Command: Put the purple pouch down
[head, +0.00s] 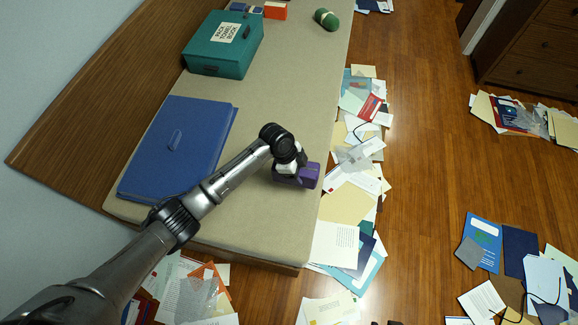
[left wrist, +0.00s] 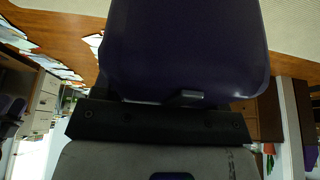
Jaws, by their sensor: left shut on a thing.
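The purple pouch (head: 308,175) shows in the head view at the right part of the beige-topped bench, by its right edge. My left gripper (head: 288,171) is shut on it, and the arm comes in from the lower left. In the left wrist view the pouch (left wrist: 185,45) fills the upper middle, against the dark gripper part (left wrist: 155,122). I cannot tell whether the pouch touches the bench top. My right gripper is not in view.
On the beige bench (head: 275,105) lie a blue folder (head: 180,140), a green box (head: 222,50), an orange box (head: 276,10) and a green roll (head: 326,19). Papers (head: 345,205) litter the floor right of the bench.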

